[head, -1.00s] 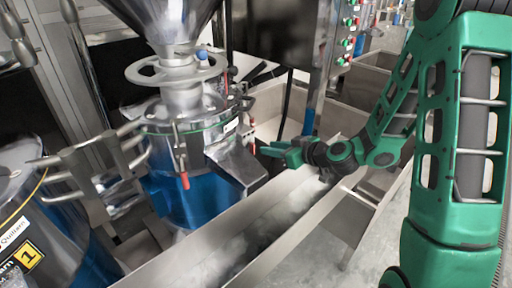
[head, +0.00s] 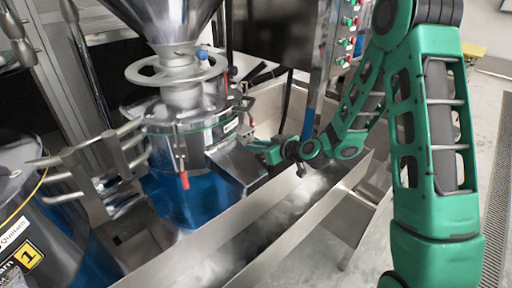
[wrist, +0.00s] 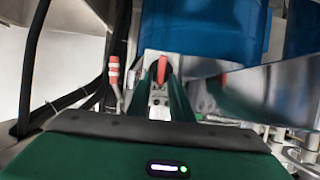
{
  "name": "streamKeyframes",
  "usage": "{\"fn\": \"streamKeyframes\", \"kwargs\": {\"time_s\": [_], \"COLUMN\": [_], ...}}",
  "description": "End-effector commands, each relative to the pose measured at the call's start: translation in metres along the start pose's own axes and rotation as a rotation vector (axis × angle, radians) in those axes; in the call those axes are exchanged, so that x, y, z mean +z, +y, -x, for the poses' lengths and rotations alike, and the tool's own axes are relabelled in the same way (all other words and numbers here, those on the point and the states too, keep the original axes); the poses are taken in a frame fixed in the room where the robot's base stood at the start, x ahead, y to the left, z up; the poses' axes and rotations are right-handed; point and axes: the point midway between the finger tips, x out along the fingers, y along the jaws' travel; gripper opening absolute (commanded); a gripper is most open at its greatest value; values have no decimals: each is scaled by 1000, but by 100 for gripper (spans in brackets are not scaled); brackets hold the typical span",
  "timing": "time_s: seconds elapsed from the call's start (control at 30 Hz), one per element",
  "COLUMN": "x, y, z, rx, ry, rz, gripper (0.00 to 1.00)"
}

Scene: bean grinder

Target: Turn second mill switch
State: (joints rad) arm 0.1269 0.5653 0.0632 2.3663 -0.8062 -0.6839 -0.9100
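The mill (head: 195,125) stands left of centre in the head view, with a steel handwheel and a blue lower body (head: 190,200). A red-tipped lever (head: 184,180) hangs on its near side. My gripper (head: 258,148) is low at the mill's right side, by the steel chute (head: 237,163). In the wrist view my gripper (wrist: 162,80) has its two green fingers apart. A red handle (wrist: 162,68) shows between or just beyond the fingertips, and contact cannot be told. A second red-tipped lever (wrist: 114,75) is left of the fingers. No part is clearly marked as a second switch.
A steel panel (head: 330,50) with red and green buttons (head: 349,32) stands behind my arm. A steel trough (head: 255,235) runs below the gripper. The chute (wrist: 265,95) is close right of the fingers, and black cables (wrist: 75,100) are at left.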

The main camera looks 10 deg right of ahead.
Motion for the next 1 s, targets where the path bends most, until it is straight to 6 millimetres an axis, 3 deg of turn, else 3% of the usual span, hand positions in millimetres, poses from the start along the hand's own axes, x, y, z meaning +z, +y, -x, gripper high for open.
{"fn": "streamKeyframes", "kwargs": {"time_s": [0.57, 1.0], "x": [0, 2], "y": [4, 14], "z": [-1, -2], "rx": [-21, -154], "ry": [2, 4], "rz": [-56, -379], "gripper": [0, 0]}}
